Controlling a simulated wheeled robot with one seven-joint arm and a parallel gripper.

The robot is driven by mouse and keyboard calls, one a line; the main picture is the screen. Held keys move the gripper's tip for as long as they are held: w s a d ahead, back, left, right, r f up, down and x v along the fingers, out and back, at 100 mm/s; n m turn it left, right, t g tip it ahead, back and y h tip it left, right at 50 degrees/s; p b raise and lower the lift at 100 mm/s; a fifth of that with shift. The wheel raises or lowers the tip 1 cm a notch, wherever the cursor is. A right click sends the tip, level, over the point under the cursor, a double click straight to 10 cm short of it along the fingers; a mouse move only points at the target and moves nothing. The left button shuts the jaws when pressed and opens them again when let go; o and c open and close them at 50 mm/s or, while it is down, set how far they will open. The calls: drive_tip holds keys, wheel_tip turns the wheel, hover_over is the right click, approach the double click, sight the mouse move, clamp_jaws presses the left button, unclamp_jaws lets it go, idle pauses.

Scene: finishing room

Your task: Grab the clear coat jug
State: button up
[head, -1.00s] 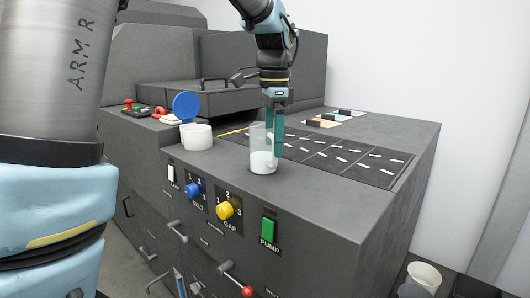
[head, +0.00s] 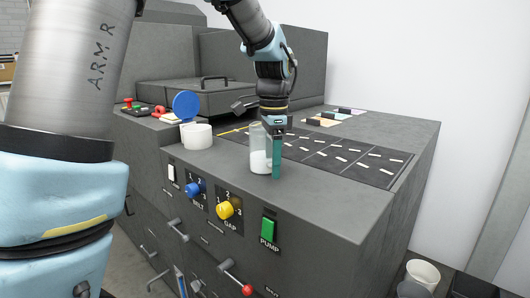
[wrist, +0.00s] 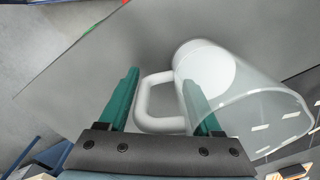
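A clear jug (head: 257,160) with a white base or contents and a white handle stands upright on the grey machine top, near its front edge. In the wrist view the jug (wrist: 245,104) lies to the right, and its handle (wrist: 144,103) shows between my two teal fingers. My gripper (wrist: 160,78) is open, with a wide gap between the fingers. In the head view my gripper (head: 276,172) points down beside the right side of the jug. One finger hides part of the jug; I cannot tell whether either finger touches the handle.
A white pot (head: 197,137) with a raised blue lid (head: 187,106) stands left of the jug. A dark marked panel (head: 345,160) lies to the right. Knobs, a green pump switch (head: 268,229) and levers stick out of the machine's front. The front right top (head: 330,205) is clear.

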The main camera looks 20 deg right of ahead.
clamp_jaws()
idle(0.3)
drive_tip(key=shift+r, duration=0.1)
idle(0.4)
drive_tip(key=shift+r+b, duration=0.3)
drive_tip(key=shift+r, duration=4.55)
